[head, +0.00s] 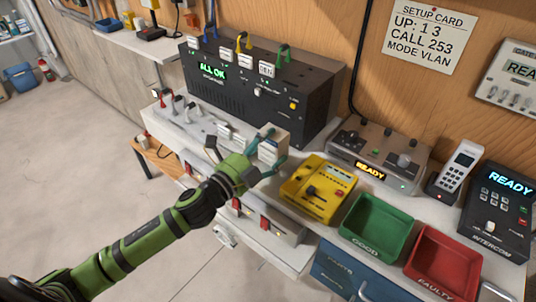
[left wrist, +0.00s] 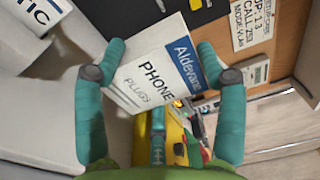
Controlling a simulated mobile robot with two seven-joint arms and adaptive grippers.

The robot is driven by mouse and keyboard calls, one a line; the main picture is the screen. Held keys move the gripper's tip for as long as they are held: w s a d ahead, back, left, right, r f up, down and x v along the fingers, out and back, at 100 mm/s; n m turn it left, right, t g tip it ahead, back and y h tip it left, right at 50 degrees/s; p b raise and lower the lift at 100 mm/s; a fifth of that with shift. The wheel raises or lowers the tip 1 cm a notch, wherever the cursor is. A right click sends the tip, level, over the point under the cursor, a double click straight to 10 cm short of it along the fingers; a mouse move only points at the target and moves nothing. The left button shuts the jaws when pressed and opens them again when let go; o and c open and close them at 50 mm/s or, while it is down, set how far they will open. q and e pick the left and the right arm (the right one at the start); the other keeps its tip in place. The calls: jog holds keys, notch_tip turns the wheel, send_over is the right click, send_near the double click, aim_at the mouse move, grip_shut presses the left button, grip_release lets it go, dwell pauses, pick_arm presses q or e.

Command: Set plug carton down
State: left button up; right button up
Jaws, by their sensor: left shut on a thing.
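The plug carton (left wrist: 158,78) is a white box with a blue band, printed "Aldevane PHONE PLUGS". It fills the space between the two teal fingers of my left gripper (left wrist: 159,52) in the left wrist view, and sits tilted in that picture. My left gripper (head: 266,158) is shut on it. In the head view the carton (head: 272,143) shows partly behind the fingers, over the bench left of the yellow tester. I cannot tell whether its base touches the bench. My right gripper is not in view.
A black "ALL OK" panel (head: 255,98) stands behind the carton. The yellow tester (head: 318,188), green GOOD tray (head: 377,228) and red FAULTY tray (head: 444,263) sit to the right. Grey "READY" unit (head: 380,152), handset (head: 456,168) and intercom (head: 497,210) are farther right. Switches (head: 180,108) crowd the left.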

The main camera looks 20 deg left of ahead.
pick_arm(q)
jog(key=shift+f, duration=1.15)
jog(key=shift+f, duration=0.1)
jog(key=o, duration=1.2)
jog(key=shift+o, duration=0.2)
jog(key=b+v, duration=0.3)
jog(key=v, duration=0.9)
